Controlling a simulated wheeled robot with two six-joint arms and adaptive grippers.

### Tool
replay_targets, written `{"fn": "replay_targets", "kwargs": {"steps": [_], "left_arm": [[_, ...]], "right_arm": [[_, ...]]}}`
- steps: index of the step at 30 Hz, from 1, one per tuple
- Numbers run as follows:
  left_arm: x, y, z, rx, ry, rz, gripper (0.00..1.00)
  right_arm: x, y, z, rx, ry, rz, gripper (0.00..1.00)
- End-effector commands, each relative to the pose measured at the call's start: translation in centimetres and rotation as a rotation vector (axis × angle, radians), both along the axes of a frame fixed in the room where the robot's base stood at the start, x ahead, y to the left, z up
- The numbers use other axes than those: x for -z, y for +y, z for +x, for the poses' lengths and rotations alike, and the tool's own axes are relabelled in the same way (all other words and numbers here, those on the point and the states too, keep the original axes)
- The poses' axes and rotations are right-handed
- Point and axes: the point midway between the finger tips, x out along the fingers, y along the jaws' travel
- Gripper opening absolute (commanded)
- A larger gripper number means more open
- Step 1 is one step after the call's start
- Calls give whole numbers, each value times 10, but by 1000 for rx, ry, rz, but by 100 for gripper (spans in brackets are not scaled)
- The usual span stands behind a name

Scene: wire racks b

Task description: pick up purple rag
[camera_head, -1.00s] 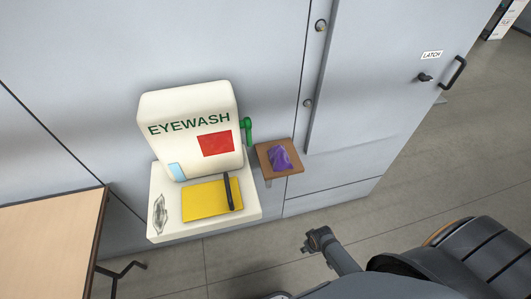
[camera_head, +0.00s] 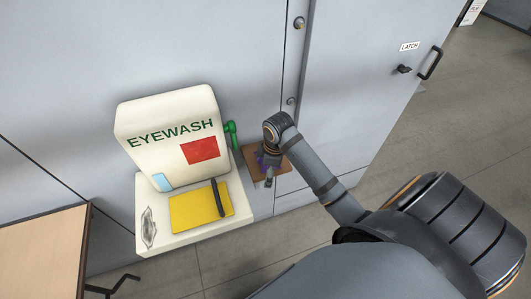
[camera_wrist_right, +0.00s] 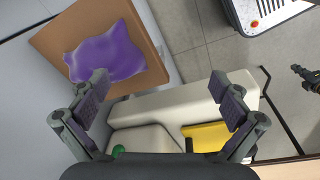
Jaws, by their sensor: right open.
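The purple rag (camera_wrist_right: 106,54) lies crumpled on a small brown wall shelf (camera_wrist_right: 58,38). In the head view the rag (camera_head: 260,158) is mostly hidden behind my right gripper (camera_head: 267,174), which is over the shelf. In the right wrist view my right gripper (camera_wrist_right: 163,87) is open and empty. Its left finger overlaps the rag's lower edge in the picture; contact cannot be told. A dark jointed part at the right edge of that view looks like my left gripper (camera_wrist_right: 306,76); its jaws are too small to read.
A white eyewash unit (camera_head: 165,115) with a green handle (camera_head: 231,133) stands just left of the shelf, with a yellow panel (camera_head: 190,212) on its base. A grey cabinet wall (camera_head: 225,45) rises behind. A wooden table (camera_head: 40,250) is at the lower left.

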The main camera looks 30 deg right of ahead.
Motion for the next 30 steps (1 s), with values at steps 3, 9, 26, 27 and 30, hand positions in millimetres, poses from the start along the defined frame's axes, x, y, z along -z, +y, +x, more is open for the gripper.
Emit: {"fn": "replay_targets", "kwargs": {"steps": [3,9,26,27,30], "left_arm": [[0,0,0,0,0,0,0],[0,0,0,0,0,0,0],[49,0,1,0,-1,0,0],[52,0,0,0,-1,0,0],[52,0,1,0,-1,0,0]], "right_arm": [[-21,-17,28,-138,23,2,100],[-68,-47,64,-389,59,40,100],[-27,-47,71,-451,62,57,100],[-24,-47,71,-451,63,56,100],[-24,-46,71,-451,62,56,100]]}}
